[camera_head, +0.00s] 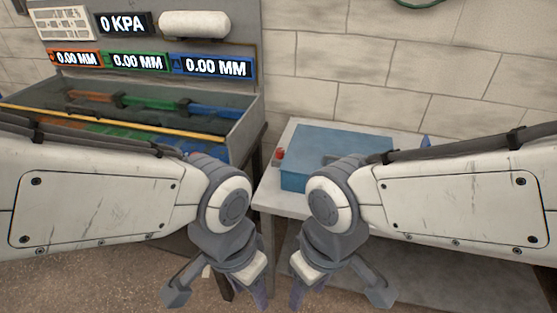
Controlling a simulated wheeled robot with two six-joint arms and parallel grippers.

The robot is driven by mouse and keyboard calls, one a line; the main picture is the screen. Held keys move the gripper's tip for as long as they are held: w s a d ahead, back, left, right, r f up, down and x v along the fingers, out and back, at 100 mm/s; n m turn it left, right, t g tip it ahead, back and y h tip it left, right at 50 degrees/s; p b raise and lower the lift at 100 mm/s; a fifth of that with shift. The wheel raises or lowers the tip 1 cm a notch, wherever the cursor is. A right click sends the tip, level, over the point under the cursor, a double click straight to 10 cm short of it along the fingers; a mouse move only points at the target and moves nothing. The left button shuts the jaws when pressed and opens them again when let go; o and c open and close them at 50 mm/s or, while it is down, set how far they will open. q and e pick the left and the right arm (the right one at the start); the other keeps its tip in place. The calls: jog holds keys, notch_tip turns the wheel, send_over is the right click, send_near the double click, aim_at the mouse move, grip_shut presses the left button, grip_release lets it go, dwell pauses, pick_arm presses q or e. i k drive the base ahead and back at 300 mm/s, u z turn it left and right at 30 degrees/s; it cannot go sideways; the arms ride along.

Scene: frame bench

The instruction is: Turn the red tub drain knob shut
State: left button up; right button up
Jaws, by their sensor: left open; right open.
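A small red part (279,154) stands at the left end of a blue box on the grey table; I cannot tell whether it is the drain knob. The tub (245,122) is a grey-rimmed, see-through tank at the left, with red, green and blue bars inside. My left arm hides part of its front. My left gripper (218,290) is open and empty, low in front of the tub's right side. My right gripper (338,290) is open and empty, in front of the table. Neither gripper touches the red part.
The blue box (310,146) sits on the grey table (275,196); my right arm covers part of both. A panel behind the tub has a display (124,24) reading 0 KPA and several reading 0.00 MM. A yellow bar (120,123) crosses the tub. A block wall (380,65) closes the back.

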aim_at(280, 152)
jog(key=k, duration=0.65)
jog(key=z, duration=0.25)
jog(key=i, duration=1.4)
jog(key=u, duration=0.7)
jog(key=i, duration=0.3)
jog(key=u, duration=0.2)
